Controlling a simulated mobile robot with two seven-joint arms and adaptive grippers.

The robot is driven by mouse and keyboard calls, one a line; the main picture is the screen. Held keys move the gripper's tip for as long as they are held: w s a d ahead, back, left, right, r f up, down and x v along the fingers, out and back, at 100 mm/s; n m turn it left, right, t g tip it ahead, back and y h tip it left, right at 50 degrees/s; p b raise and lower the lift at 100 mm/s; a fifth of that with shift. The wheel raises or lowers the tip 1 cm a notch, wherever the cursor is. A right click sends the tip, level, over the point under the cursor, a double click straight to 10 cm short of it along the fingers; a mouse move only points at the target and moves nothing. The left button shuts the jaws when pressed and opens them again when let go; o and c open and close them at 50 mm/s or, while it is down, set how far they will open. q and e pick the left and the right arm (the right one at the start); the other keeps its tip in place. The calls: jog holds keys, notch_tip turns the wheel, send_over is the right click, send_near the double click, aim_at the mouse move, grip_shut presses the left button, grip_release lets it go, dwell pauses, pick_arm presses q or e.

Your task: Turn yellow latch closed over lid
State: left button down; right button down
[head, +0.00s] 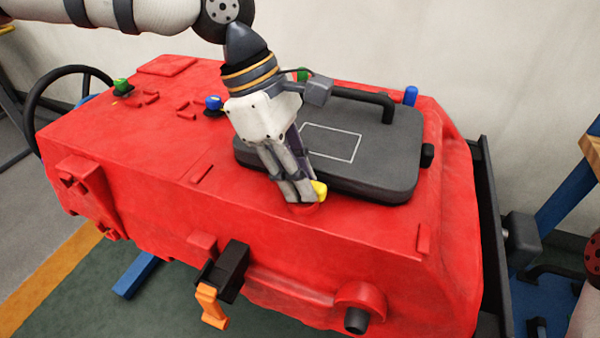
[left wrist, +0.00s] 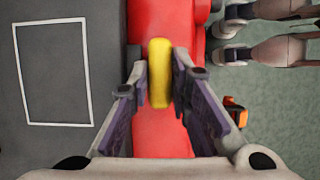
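A small yellow latch (head: 319,190) stands at the front edge of the black lid (head: 400,178), above a red round base on the red tank top. In the left wrist view the latch (left wrist: 159,73) is a yellow bar, upright in the picture, between the fingers and beside the lid (left wrist: 105,60). My left gripper (head: 301,194) reaches down from above, its fingers drawn in along both sides of the latch. The fingers hide most of the latch in the head view. My right gripper cannot be made out.
The red machine body (head: 130,160) fills the middle. A black bar handle (head: 365,96) rises from the lid's back. A blue peg (head: 410,95), a blue knob (head: 213,103) and a green knob (head: 122,86) stand on top. An orange lever (head: 211,305) hangs in front.

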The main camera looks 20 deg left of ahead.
pick_arm(q)
jog(key=shift+r+p, duration=0.2)
jog(key=shift+p, duration=0.15)
jog(key=n+t+p, duration=0.1)
jog(key=n, duration=0.1)
jog(key=n+p, duration=0.2)
jog(key=shift+s+r+t, duration=0.15)
jog(key=shift+r+t, duration=0.05)
jog(key=shift+t, duration=0.2)
jog(key=shift+f+n, duration=0.15)
jog(key=shift+n, duration=0.35)
jog(key=shift+d+f+n+t+y+p, duration=0.15)
jog(key=shift+n+t+y+p, duration=0.25)
jog(key=shift+n, duration=0.5)
jog(key=n+t, duration=0.1)
jog(key=n, duration=0.2)
jog(key=shift+s+f+n+y, duration=0.1)
jog(key=shift+n+y, duration=0.2)
jog(key=n+y, duration=0.1)
jog(key=n, duration=0.2)
jog(key=shift+t, duration=0.4)
jog(key=shift+d+n+y, duration=0.15)
jog(key=shift+n+y, duration=0.75)
jog(key=shift+n, duration=1.3)
pick_arm(e)
jog(key=w+r+t, duration=0.2)
jog(key=w+r, duration=0.3)
jog(key=shift+w+r, duration=0.2)
jog(key=shift+w, duration=0.05)
